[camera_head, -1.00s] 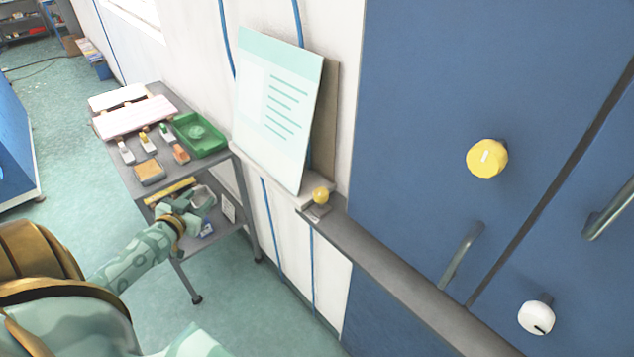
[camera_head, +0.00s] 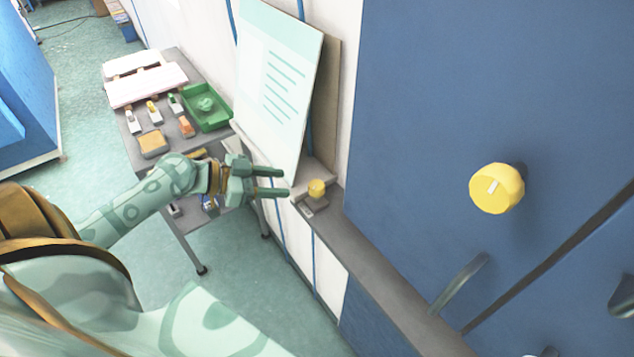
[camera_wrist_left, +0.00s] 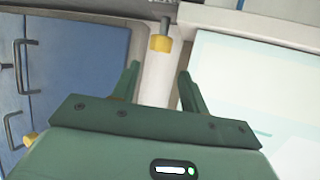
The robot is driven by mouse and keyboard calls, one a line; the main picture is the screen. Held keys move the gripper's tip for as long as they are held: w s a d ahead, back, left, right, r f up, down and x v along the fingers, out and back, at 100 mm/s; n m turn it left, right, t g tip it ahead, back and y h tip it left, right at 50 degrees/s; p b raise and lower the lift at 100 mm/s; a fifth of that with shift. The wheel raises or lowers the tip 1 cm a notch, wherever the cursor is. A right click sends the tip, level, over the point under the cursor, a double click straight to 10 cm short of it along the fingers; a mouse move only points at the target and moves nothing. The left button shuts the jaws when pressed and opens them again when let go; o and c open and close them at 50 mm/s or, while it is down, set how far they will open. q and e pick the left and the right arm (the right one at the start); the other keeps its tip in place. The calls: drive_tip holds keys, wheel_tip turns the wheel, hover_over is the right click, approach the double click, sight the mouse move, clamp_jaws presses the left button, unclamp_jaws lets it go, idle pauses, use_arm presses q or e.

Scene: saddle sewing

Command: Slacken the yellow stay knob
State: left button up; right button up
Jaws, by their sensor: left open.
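A small yellow knob (camera_head: 316,188) stands on a small grey mount on the ledge, at the foot of the leaning board. It also shows in the left wrist view (camera_wrist_left: 160,43), ahead of the fingers and roughly midway between them. A larger round yellow knob (camera_head: 496,188) with a pale mark sticks out from the blue cabinet door. It shows at the lower left of the left wrist view (camera_wrist_left: 31,138). My left gripper (camera_head: 287,182) is open and empty, its two fingers pointing at the small knob with a short gap left. My right gripper is not in view.
A board with a printed sheet (camera_head: 280,85) leans on the wall just behind the small knob. The grey ledge (camera_head: 385,265) runs along the blue cabinet (camera_head: 420,130), which has a bar handle (camera_head: 460,283). A trolley with a green tray (camera_head: 207,106) stands at left.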

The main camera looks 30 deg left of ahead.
sight(313, 185)
use_arm(q)
drive_tip(key=p+x, duration=0.1)
drive_tip(key=x, duration=0.9)
drive_tip(key=shift+w+d+p, duration=0.1)
drive_tip(key=shift+w+p, duration=0.05)
drive_tip(key=shift+p, duration=0.15)
drive_tip(key=c, duration=0.7)
